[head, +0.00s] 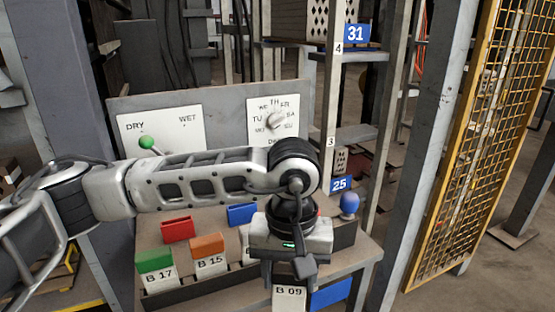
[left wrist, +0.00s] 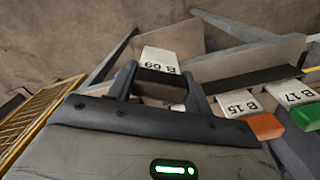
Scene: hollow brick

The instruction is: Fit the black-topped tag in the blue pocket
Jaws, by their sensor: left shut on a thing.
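My left gripper (head: 290,265) is shut on the black-topped tag (head: 289,297), which hangs below it at the front edge of the bench and reads B 09. In the left wrist view, the tag's white face (left wrist: 160,58) sticks out past the fingers, with its black top (left wrist: 158,82) between them. A small blue box-shaped piece (head: 242,214), which looks like the blue pocket, is on the bench behind and left of the gripper, apart from the tag. The gripper and arm hide part of the bench there. My right gripper is not in view.
A dark rack (head: 190,291) holds a green-topped tag B 17 (head: 155,262) and an orange-topped tag B 15 (head: 208,248). A red pocket (head: 177,229) is behind them. A blue-knobbed lever (head: 349,203) stands right of the gripper. Another blue panel (head: 331,292) shows low in front.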

